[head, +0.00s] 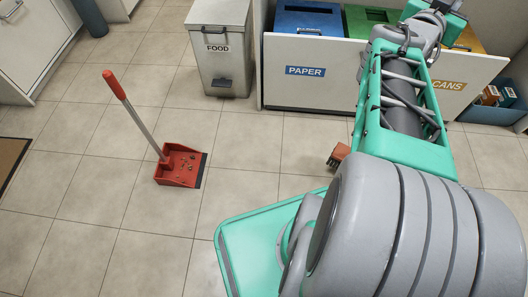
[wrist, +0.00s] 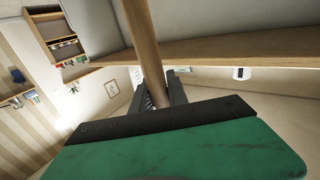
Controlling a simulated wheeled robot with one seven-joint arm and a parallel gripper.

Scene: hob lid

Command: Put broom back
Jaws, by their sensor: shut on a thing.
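A wooden broom handle (wrist: 143,40) runs between the dark fingers of my gripper (wrist: 158,93) in the wrist view, and the fingers are shut on it. The handle reaches up past the top edge of that view. In the head view a reddish broom head (head: 338,156) shows low beside my arm, close to the floor; the arm hides the rest of it. My gripper is not visible in the head view. The place where the broom belongs cannot be made out.
A red dustpan (head: 181,166) holding crumbs stands on the tiled floor, its handle upright and tilted. A grey FOOD bin (head: 219,68) and a white PAPER and CANS bin unit (head: 300,92) stand behind. The floor at left is mostly clear.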

